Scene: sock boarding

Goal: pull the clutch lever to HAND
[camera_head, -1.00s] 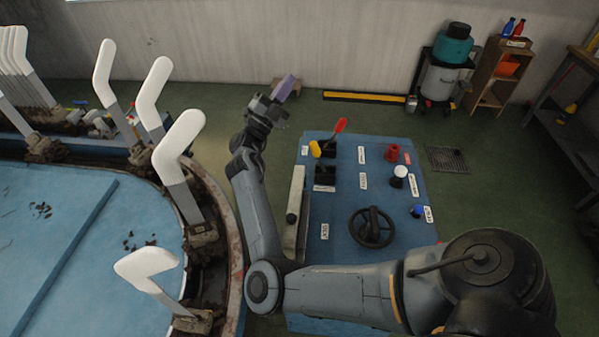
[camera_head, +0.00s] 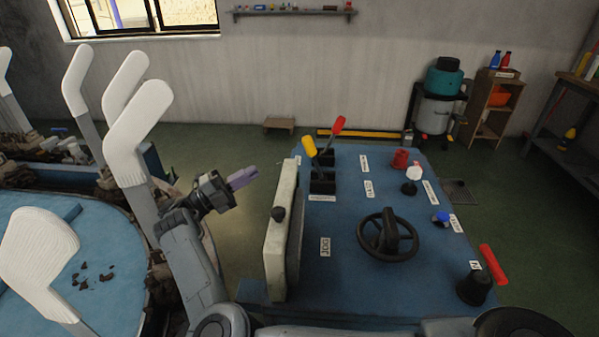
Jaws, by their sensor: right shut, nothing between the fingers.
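A yellow-handled lever (camera_head: 312,150) and a red-handled lever (camera_head: 337,126) rise from black slotted bases at the console's far left. Another red handle (camera_head: 493,264) shows at the near right, by a black knob-like base (camera_head: 474,288). I cannot tell which one is the clutch lever; the small labels are mostly unreadable.
The console also carries a black handwheel (camera_head: 388,237), a white knob (camera_head: 413,174), a red button (camera_head: 401,158) and a blue knob (camera_head: 440,218). A pale upright panel (camera_head: 280,230) stands at its left edge. White sock forms (camera_head: 137,135) stand close left of my gripper.

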